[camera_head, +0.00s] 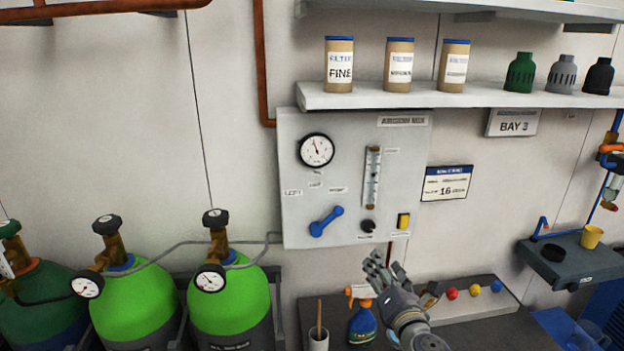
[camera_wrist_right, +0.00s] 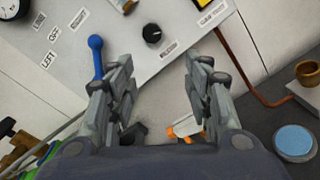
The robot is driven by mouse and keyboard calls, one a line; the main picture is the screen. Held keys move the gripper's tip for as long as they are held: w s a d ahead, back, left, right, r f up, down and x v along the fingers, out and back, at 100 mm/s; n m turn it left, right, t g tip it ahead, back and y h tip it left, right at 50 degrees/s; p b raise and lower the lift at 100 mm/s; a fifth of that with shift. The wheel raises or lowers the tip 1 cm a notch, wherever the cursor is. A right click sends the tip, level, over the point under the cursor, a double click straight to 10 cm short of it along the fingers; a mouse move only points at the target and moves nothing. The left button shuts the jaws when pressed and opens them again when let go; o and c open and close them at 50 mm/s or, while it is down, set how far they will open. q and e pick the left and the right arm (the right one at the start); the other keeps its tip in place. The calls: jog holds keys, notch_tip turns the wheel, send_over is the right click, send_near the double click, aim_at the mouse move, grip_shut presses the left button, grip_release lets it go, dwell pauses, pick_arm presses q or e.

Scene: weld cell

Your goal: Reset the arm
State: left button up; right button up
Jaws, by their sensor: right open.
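My right gripper (camera_head: 384,272) is in front of the wall just below the grey panel (camera_head: 295,222), above the bench. It is open. In the right wrist view the gripper (camera_wrist_right: 157,90) has its two fingers wide apart with nothing between them. The blue lever (camera_head: 326,221) on the panel is tilted, its upper end to the right. It also shows in the right wrist view (camera_wrist_right: 96,56), just past the tip of the left finger; I cannot tell whether they touch. My left gripper is not in view.
A spray bottle (camera_head: 362,322) and a white cup (camera_head: 318,338) stand on the bench left of the gripper. Coloured knobs (camera_head: 474,290) are to its right. Green gas cylinders (camera_head: 230,303) stand at the left. A shelf (camera_head: 450,97) with canisters is above the panel.

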jog(key=s+a+f+m+g+h, duration=0.2)
jog(key=s+f+m+g, duration=0.4)
jog(key=s+f+m, duration=0.75)
jog(key=s+f+m+g+y, duration=0.1)
jog(key=s+f+m+g, duration=0.25)
jog(key=s+m, duration=0.65)
jog(key=s+f+m+g+y, duration=0.1)
jog(key=s+f+m+g, duration=0.3)
jog(key=s, duration=1.2)
notch_tip(320, 180, down, 30)
jog(key=g+b, duration=0.2)
jog(key=b, duration=0.4)
jog(key=s+d+f+b, duration=0.1)
jog(key=s+f+b, duration=0.1)
jog(key=s+f, duration=0.7)
jog(key=s+d+f+n+g+b, duration=0.1)
jog(key=s+d+f+b, duration=0.1)
jog(key=s+f, duration=0.6)
notch_tip(320, 180, down, 5)
jog(key=shift+s+f+b, duration=0.1)
jog(key=shift+s+b, duration=0.3)
jog(key=shift+b, duration=0.4)
